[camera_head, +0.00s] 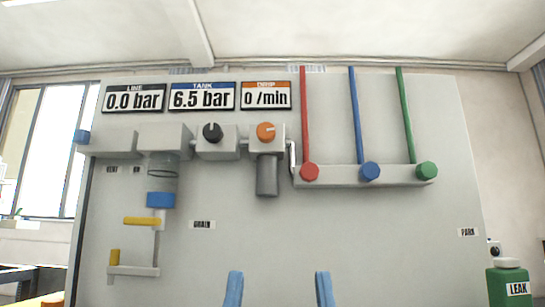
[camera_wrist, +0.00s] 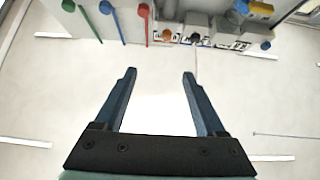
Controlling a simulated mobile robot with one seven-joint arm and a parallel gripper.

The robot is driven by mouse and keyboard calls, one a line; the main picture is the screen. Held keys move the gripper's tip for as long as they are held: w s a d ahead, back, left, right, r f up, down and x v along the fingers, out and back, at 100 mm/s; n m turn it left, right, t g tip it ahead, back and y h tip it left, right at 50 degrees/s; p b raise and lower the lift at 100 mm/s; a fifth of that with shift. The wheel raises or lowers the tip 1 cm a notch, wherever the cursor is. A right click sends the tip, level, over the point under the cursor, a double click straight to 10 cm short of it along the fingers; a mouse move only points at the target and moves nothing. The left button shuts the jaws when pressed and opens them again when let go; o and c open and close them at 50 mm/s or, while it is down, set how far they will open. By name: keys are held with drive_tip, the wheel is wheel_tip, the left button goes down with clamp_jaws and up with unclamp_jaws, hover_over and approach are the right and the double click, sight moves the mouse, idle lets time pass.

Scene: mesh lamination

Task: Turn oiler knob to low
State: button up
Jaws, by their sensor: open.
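The orange oiler knob (camera_head: 265,131) sits on a grey block on the panel, under the drip display (camera_head: 266,95), which reads 0 /min. A grey cylinder (camera_head: 267,175) hangs below it. The knob's setting marks are too small to read. In the wrist view an orange knob (camera_wrist: 167,34) shows small at the top. My gripper (camera_wrist: 160,72) is open and empty, apart from the panel parts in the wrist view. Its two blue fingers also show at the bottom of the head view (camera_head: 279,275), below the oiler.
A black knob (camera_head: 212,132) sits left of the orange one. Red (camera_head: 309,172), blue (camera_head: 370,171) and green (camera_head: 427,170) knobs with hoses stand to the right. A yellow lever (camera_head: 142,221) is at lower left. A green container (camera_head: 510,285) stands at lower right. The panel's lower middle is clear.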

drive_tip(key=w+r+g+p, duration=0.2)
drive_tip(key=w+r+p, duration=0.3)
drive_tip(key=p, duration=0.7)
drive_tip(key=w+r+g+p, duration=0.1)
drive_tip(key=w+r+p, duration=0.2)
drive_tip(key=r+p, duration=0.65)
drive_tip(key=n+g+p, duration=0.1)
drive_tip(key=g+p, duration=0.3)
drive_tip(key=p, duration=2.3)
approach(265, 127)
drive_tip(key=s+f, duration=0.1)
drive_tip(key=s, duration=0.2)
wheel_tip(265, 127, up, 2)
drive_tip(key=n+g+p, duration=0.1)
drive_tip(key=p, duration=1.1)
drive_tip(key=w+p, duration=0.3)
drive_tip(key=w, duration=0.9)
drive_tip(key=shift+w+d+r+p, duration=0.1)
drive_tip(key=shift+w+p, duration=0.1)
drive_tip(key=shift+p, duration=0.1)
clamp_jaws()
